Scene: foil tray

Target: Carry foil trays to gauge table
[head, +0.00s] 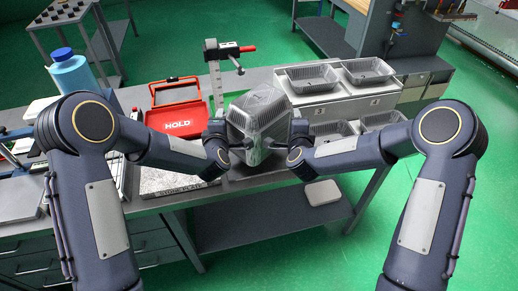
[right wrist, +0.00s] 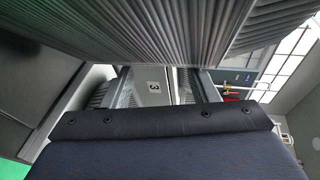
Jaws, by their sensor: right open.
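A silver ribbed foil tray (head: 262,112), or a nested stack of them, is tilted between my two grippers over the front of the workbench. My left gripper (head: 230,143) is at its left side; its jaws are too small to read. My right gripper (head: 290,145) is at its right side. In the right wrist view that gripper (right wrist: 158,85) has its fingers apart, with the ribbed foil wall (right wrist: 150,35) just above them. Contact is unclear. More foil trays stand on a numbered grey riser (head: 335,97): one at left (head: 312,78), one at right (head: 367,71).
Two foil trays (head: 335,131) (head: 383,120) sit in front of the riser. A red HOLD case (head: 178,118) lies open at left, near a height gauge (head: 216,75) and a blue bottle (head: 70,72). A granite plate (head: 162,182) lies at the bench front. Green floor surrounds the bench.

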